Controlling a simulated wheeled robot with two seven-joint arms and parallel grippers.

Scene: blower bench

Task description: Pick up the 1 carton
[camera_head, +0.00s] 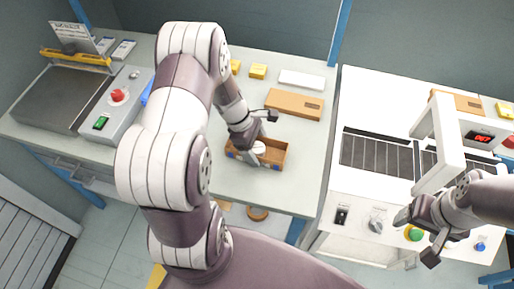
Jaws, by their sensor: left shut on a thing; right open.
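An open brown carton (271,163) is at the front middle of the grey bench, with a white rounded thing (259,148) showing inside. My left gripper (246,151) reaches down at the carton's left part and is shut on the carton; its fingertips are partly hidden. I cannot tell whether the carton touches the bench top. My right gripper (416,238) is open and empty, at the front of the white machine on the right.
A flat brown box (295,105) and a white slab (302,79) lie behind the carton. A control box with a red button (119,96) stands left. The white sealing machine (334,188) has a raised arch (447,135). Bare bench lies right of the carton.

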